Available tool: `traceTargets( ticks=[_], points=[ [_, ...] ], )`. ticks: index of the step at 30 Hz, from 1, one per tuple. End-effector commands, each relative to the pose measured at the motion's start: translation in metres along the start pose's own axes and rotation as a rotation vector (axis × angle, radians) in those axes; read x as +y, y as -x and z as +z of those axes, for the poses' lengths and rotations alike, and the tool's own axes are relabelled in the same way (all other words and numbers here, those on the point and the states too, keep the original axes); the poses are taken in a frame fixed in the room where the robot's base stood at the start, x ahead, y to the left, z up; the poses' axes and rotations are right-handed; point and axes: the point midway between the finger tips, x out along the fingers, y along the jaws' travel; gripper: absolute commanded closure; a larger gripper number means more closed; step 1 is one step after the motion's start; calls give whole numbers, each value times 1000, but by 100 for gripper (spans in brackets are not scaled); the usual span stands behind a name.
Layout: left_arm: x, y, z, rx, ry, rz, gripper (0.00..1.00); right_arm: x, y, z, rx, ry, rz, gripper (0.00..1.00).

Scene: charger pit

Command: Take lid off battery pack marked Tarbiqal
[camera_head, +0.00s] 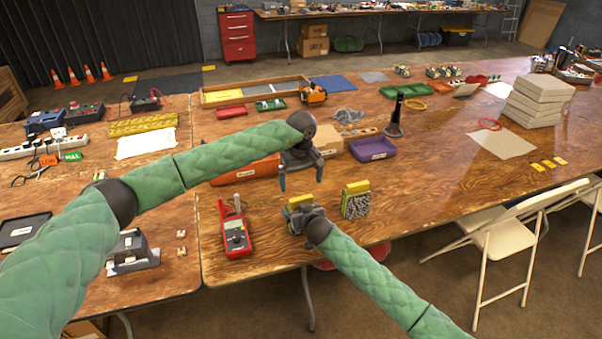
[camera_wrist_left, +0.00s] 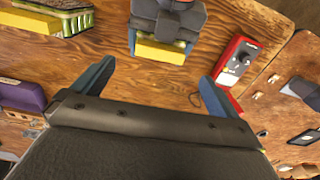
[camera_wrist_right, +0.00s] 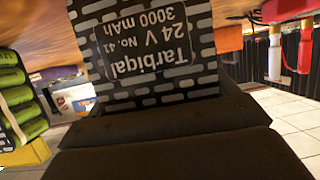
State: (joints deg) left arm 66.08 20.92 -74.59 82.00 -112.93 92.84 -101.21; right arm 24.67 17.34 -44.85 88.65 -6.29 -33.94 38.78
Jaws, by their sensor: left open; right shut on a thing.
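The battery pack marked Tarbiqal shows its dark brick-patterned label side (camera_wrist_right: 155,50), upside down, close up in the right wrist view. My right gripper (camera_head: 304,218) is shut on this pack near the table's front edge. The pack's yellow lid (camera_head: 299,201) is on top; it also shows in the left wrist view (camera_wrist_left: 160,51). My left gripper (camera_head: 301,178) is open and empty above and behind the pack, fingers pointing down; in the left wrist view the lid lies beyond its open fingers (camera_wrist_left: 152,88). The pack's lower part is mostly hidden by my right gripper.
A second brick-patterned pack (camera_head: 355,204) with a yellow top stands just right of the held one; green cells (camera_wrist_right: 20,105) show on its side. A red multimeter (camera_head: 236,235) lies to the left. A purple tray (camera_head: 373,149) and an orange bin (camera_head: 245,168) stand behind.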

Motion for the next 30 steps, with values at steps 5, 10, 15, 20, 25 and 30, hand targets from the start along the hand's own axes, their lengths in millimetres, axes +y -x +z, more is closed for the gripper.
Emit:
traceTargets(
  ticks=[5,10,15,20,25,30],
  points=[
    [0,-30,0,-2,2,0,1,0,0,0,0,0,0,55],
    [-1,-55,0,-2,2,-1,1,0,0,0,0,0,0,55],
    [0,-71,0,-1,1,1,1,0,0,0,0,0,0,55],
    [0,-78,0,0,1,0,1,0,0,0,0,0,0,55],
    [0,-78,0,1,1,0,1,0,0,0,0,0,0,55],
    [0,-78,0,0,1,0,13,0,0,0,0,0,0,55]
  ],
)
